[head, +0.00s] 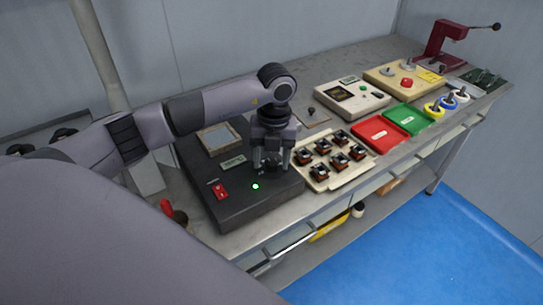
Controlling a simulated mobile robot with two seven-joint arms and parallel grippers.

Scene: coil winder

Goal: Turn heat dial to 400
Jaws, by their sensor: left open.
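In the head view a dark box-shaped unit (222,207) sits at the left of the bench. It has a red switch (220,191), a small display (233,162), a lit green light (255,186) and a pale square plate (217,138) on top. My left gripper (271,168) points down over the right front part of this unit, just behind the green light, with its jaws open. The heat dial is not clearly visible; the gripper covers that part of the panel. I cannot tell whether the fingers touch anything. My right gripper is not in view.
A cream tray (322,184) with several coils stands close right of the gripper. Beyond are a red tray (377,136), a green tray (409,117), a cream meter box (352,98), wire spools (447,103) and a red hand press (446,43). The bench's front edge is near.

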